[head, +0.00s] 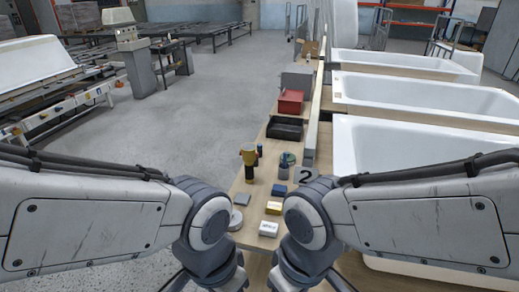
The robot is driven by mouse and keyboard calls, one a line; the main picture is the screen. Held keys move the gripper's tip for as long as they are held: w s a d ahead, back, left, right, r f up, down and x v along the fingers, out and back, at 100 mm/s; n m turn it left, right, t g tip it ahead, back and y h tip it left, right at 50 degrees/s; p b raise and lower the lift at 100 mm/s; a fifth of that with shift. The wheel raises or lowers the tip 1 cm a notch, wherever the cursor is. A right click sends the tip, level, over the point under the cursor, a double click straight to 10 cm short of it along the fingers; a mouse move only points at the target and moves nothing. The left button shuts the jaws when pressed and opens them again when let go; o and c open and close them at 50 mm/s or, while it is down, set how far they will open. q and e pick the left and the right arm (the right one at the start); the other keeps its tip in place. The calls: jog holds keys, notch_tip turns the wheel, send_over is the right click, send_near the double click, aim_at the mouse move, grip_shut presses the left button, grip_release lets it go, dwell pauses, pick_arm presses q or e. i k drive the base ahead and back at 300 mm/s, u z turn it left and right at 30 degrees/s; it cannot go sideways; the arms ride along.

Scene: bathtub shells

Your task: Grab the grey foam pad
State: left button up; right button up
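A small flat grey pad (242,199), which looks like the grey foam pad, lies on the narrow wooden bench (237,184) near its left edge. My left arm comes in from the left, and its gripper (212,284) is at the bottom edge, in front of and below the pad, apart from it. My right gripper (308,284) is at the bottom edge, to the right of the pad. Both grippers are mostly cut off by the frame, so their fingertips and any opening do not show clearly.
Around the pad are a round light disc (236,219), a blue block (279,189), a yellow block (273,208), a white box (268,228) and a yellow-and-black tool (249,160). A black tray (285,128) and red box (290,102) stand farther back. White bathtub shells (425,97) line the right.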

aim_at(242, 199)
jog(key=u, duration=0.45)
jog(key=k, duration=1.15)
jog(key=u, duration=1)
jog(key=i, duration=2.45)
jog(key=z, duration=1.55)
jog(key=i, duration=0.9)
jog(key=z, duration=1)
